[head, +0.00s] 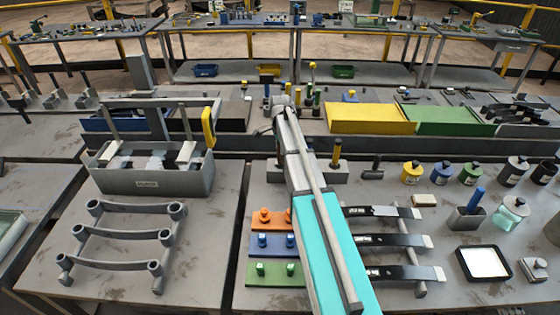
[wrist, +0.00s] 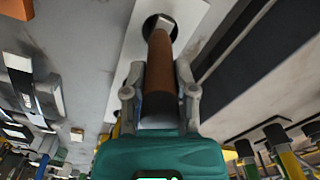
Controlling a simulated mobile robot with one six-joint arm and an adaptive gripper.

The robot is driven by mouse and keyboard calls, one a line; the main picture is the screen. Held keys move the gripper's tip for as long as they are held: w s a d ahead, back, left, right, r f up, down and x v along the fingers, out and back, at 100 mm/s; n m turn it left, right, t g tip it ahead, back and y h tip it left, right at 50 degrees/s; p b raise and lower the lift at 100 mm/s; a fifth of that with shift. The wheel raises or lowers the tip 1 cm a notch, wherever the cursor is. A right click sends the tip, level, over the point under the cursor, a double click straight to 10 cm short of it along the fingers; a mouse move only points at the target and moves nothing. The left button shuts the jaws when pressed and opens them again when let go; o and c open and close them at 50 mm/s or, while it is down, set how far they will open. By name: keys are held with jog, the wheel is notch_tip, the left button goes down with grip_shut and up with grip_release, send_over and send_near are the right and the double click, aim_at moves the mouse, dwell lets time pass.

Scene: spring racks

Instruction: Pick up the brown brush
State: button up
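The brown brush (wrist: 158,58) shows in the wrist view as a round brown handle with a black end near my palm. Its pale far end reaches a dark round hole in a light grey block (wrist: 137,45). My gripper (wrist: 160,78) has one finger on each side of the handle, and the fingers appear shut on it. Whether the brush is still inside the hole or just above it is hard to tell. In the head view my gripper (head: 281,108) is above the grey block (head: 318,172), and I cannot make out the brush there.
A grey toolbox (head: 160,180) is at left. Yellow (head: 368,117) and green bins are behind.

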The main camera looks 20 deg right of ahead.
grip_shut()
jog(key=shift+r, duration=0.15)
notch_tip(320, 180, up, 10)
jog(key=p, duration=1)
jog(key=shift+f, duration=0.2)
dwell(0.4)
